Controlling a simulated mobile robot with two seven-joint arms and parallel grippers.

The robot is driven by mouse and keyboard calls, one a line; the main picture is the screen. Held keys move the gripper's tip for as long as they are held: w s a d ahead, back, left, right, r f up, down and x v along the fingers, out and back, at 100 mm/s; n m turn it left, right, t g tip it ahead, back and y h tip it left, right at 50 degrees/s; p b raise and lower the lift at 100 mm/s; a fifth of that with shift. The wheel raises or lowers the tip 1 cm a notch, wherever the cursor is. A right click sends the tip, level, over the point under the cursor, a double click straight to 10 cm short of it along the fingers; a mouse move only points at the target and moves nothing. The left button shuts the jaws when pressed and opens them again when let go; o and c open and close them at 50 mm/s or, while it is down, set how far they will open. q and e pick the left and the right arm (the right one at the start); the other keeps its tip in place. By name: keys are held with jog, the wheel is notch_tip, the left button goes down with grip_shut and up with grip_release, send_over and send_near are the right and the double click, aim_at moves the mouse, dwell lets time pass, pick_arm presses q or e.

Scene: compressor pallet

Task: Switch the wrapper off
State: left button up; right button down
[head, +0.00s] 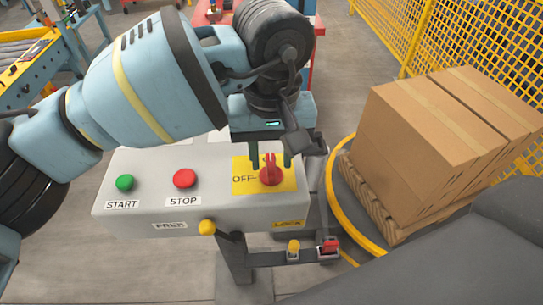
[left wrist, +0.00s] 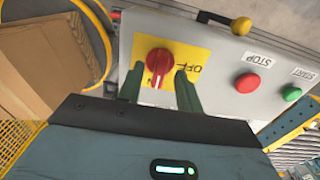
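The red rotary switch (head: 271,174) sits on a yellow plate (head: 241,186) at the right of the grey control box (head: 137,210). Its handle points roughly up and down in the head view, and "OFF" is printed to its left. My left gripper (head: 271,158) is over the switch from above, its two dark green fingers apart on either side of the handle. In the left wrist view the open fingers (left wrist: 160,90) straddle the red knob (left wrist: 159,63); I cannot tell if they touch it. My right gripper is not in view.
A green START button (head: 124,182) and a red STOP button (head: 185,178) are left of the switch. Cardboard boxes (head: 420,140) on a pallet (head: 385,218) stand at right, before yellow mesh fencing (head: 470,35).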

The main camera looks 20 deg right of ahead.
pick_arm(q)
jog(key=shift+f, duration=0.75)
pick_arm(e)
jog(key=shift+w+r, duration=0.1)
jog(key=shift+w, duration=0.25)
pick_arm(q)
grip_shut()
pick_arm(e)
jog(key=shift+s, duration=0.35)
